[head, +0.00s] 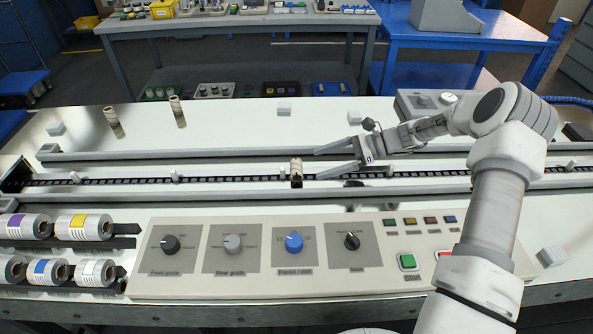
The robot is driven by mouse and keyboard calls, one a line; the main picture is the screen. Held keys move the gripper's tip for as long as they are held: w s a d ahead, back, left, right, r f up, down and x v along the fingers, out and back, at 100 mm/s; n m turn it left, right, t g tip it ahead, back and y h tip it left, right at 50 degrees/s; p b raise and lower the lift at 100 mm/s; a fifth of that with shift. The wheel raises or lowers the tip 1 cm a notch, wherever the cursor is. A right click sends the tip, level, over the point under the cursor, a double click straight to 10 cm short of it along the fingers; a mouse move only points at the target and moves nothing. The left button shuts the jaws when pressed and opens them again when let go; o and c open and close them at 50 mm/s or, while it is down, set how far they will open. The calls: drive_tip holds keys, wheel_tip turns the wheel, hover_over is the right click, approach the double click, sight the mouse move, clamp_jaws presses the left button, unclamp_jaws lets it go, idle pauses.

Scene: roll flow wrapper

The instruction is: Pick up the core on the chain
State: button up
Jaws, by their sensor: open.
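The core (296,168), a small beige cylinder with a dark lower part, stands upright on the dark chain (225,179) near the middle of the head view. The chain runs left to right between two grey guide rails. My gripper (318,163) reaches in from the right, with its two fingers spread and pointing left. The fingertips are just right of the core, and nothing is between them. I cannot tell the exact gap or height between the fingertips and the core.
Two similar beige cylinders (178,111) stand on the white surface behind the rear rail (215,154). Small white blocks (283,108) lie around them. A control panel (200,285) with knobs is in front. Printed film rolls (84,227) sit at the left.

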sight(301, 166)
drive_tip(key=shift+b+x, duration=0.3)
drive_tip(key=shift+x, duration=3.2)
drive_tip(key=shift+r, duration=0.15)
drive_tip(key=c, duration=1.2)
drive_tip(key=shift+c, duration=0.2)
drive_tip(key=shift+r, duration=0.1)
